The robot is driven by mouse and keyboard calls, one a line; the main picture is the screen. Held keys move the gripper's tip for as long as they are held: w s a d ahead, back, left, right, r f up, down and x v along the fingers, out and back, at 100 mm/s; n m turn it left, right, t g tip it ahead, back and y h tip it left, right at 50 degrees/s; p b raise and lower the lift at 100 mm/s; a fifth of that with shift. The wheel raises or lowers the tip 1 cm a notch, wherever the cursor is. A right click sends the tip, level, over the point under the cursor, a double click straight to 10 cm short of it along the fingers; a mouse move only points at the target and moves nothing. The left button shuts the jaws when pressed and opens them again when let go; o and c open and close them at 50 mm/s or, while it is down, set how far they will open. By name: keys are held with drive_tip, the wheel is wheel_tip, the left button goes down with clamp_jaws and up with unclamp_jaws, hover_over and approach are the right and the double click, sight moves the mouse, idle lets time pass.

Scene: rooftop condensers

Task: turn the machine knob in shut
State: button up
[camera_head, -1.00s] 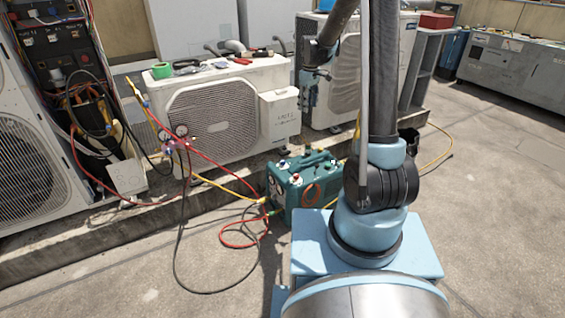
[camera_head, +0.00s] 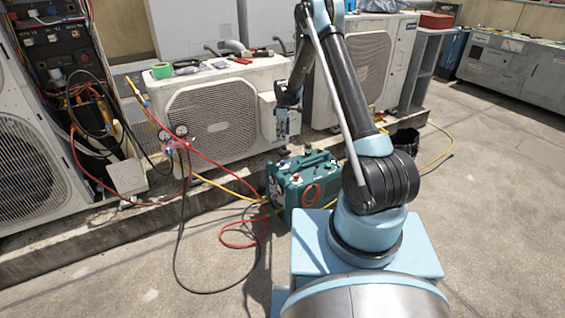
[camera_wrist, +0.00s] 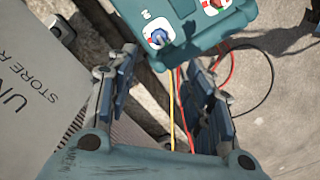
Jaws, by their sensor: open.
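The teal machine (camera_head: 318,184) stands on the ground in front of the condensers. A red knob (camera_wrist: 216,3) sits further along, cut by the top edge of the wrist view. Both knobs show small in the head view, the blue one (camera_head: 283,163) behind the red one (camera_head: 296,178). My gripper (camera_head: 283,140) hangs above the machine, apart from it. In the wrist view my gripper (camera_wrist: 161,65) is open and empty, with the blue knob beyond the gap between its fingertips.
A white condenser (camera_head: 213,115) with tools on top stands behind the machine; its side box (camera_head: 268,118) is close to my gripper. Red, yellow and black hoses (camera_head: 222,185) run to the machine from the gauges (camera_head: 174,135).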

sight(283, 161)
wheel_tip(283, 161, down, 18)
drive_tip(key=shift+r, duration=0.25)
idle(0.6)
